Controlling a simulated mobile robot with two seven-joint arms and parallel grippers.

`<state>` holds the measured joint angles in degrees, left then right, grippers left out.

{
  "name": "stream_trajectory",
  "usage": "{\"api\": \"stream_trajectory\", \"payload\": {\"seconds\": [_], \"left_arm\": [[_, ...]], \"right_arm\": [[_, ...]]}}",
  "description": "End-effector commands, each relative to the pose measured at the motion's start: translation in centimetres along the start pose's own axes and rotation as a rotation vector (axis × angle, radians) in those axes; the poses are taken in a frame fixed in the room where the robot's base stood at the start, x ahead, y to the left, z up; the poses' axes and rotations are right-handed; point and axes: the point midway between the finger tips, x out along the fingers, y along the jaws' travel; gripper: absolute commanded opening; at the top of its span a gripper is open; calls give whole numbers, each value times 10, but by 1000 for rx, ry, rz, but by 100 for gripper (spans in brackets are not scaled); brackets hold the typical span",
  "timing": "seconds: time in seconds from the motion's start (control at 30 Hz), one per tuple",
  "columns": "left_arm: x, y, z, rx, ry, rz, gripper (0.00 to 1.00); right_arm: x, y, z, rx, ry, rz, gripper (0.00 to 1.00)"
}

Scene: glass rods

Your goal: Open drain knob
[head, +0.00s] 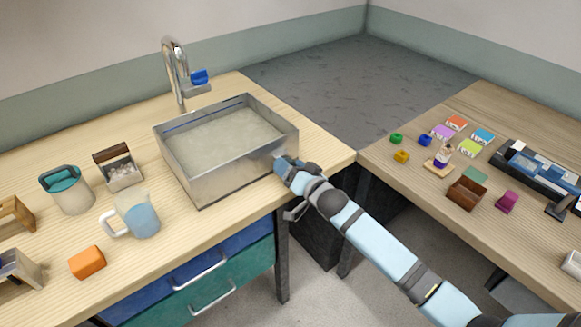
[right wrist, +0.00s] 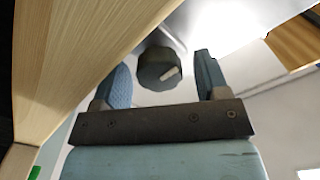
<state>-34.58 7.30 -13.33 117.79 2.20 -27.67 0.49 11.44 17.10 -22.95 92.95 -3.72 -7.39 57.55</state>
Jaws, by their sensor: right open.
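The drain knob (right wrist: 158,69) is a dark round knob with a light mark on its face, seen in the right wrist view. It sits at the metal side of the sink, between and ahead of my fingers. My right gripper (right wrist: 162,80) is open, with one blue finger on each side of the knob; I cannot tell whether either touches it. In the head view my right gripper (head: 285,165) is at the sink's right front corner and hides the knob. The metal sink basin (head: 210,180) stands on the wooden counter and holds cloudy water (head: 220,138). My left gripper is not in view.
A faucet (head: 176,75) with a blue handle rises behind the basin. Several small items lie on the right table (head: 400,180).

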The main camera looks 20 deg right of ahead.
Motion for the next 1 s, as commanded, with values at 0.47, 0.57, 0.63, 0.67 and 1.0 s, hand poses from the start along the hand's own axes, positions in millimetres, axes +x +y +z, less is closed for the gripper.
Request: {"api": "stream_trajectory", "payload": {"seconds": [0.47,0.57,0.63,0.67,1.0], "left_arm": [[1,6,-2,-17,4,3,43],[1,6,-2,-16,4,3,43],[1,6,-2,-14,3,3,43],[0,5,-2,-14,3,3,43],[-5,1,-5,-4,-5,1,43]], "right_arm": [[1,0,0,0,-1,1,24],[1,0,0,0,0,1,19],[1,0,0,-2,0,1,19],[1,0,0,-4,-1,1,19],[1,-1,-1,-125,0,1,19]]}}
